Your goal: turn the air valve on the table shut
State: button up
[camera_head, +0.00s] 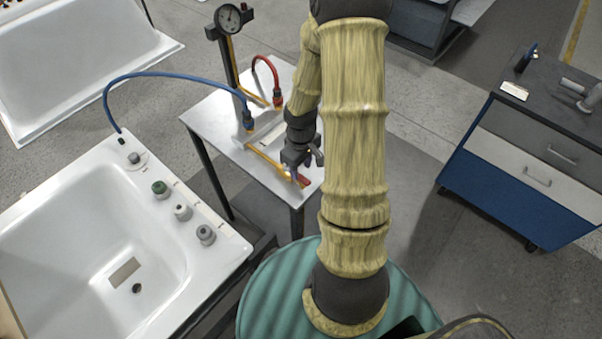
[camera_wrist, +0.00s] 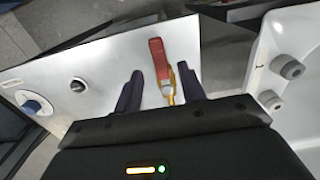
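The air valve has a red lever handle (camera_wrist: 158,62) and a yellow fitting (camera_wrist: 171,92), seen in the wrist view. The red lever lies roughly in line with the yellow fitting. In the head view the red handle (camera_head: 304,181) shows at the near right corner of the white table (camera_head: 215,112), at the end of a yellow pipe (camera_head: 264,159). My gripper (camera_wrist: 160,88) is open, with its two dark fingers on either side of the valve in the wrist view. I cannot tell whether a finger touches it. In the head view my gripper (camera_head: 300,160) partly hides the valve.
A pressure gauge (camera_head: 229,18) stands on a post at the table's back. A blue hose (camera_head: 165,74) arches from the table to a white tub (camera_head: 60,240) at left; a red hose (camera_head: 268,70) stands behind. A blue-fronted cabinet (camera_head: 510,195) is at right. Floor between is clear.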

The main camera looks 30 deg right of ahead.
aim_at(301, 177)
jog(key=shift+f, duration=1.75)
jog(key=shift+c, duration=0.4)
grip_shut()
